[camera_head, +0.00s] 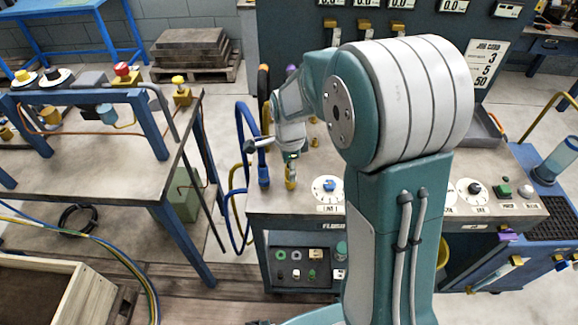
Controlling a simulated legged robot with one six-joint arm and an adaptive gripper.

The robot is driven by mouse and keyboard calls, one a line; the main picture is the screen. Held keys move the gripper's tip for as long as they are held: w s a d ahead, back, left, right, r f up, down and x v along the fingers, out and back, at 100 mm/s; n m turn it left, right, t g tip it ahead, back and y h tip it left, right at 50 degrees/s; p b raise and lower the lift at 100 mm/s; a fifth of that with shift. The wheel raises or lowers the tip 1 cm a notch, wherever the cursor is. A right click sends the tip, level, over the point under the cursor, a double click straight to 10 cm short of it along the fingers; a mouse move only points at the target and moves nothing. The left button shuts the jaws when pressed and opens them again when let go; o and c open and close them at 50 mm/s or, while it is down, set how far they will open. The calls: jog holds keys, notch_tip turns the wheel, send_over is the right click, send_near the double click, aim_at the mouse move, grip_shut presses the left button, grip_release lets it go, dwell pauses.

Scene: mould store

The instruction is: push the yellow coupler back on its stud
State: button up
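My arm fills the middle of the view and reaches away to the bench with the control panel. My gripper (290,157) is small in the view, at the bench's left end, pointing down. A yellow coupler (290,178) stands upright directly below it, at the front edge of the bench top. The gripper's fingertips seem to be at or just above the coupler's top; I cannot tell whether they touch it. The stud under the coupler is hidden. A blue coupler (263,178) on a blue hose is just left of it.
Blue hoses (240,130) and a yellow hose loop at the bench's left side, close to my gripper. Brass fittings (314,143) stand just right of it. A blue-legged table (100,155) is at the left.

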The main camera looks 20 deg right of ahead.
jog(key=shift+r, duration=0.1)
notch_tip(320, 180, up, 11)
jog(key=shift+f, duration=0.1)
jog(key=shift+r, duration=0.45)
dwell(0.4)
jog(key=s+r+n+t, duration=0.2)
jog(key=s+n, duration=0.7)
jog(key=s, duration=0.1)
jog(key=s+r+n+t, duration=0.3)
jog(key=s+n, duration=0.6)
jog(key=s, duration=0.2)
jog(key=shift+r+n+t, duration=0.2)
jog(key=shift+n+t, duration=0.1)
jog(key=shift+w+d, duration=0.1)
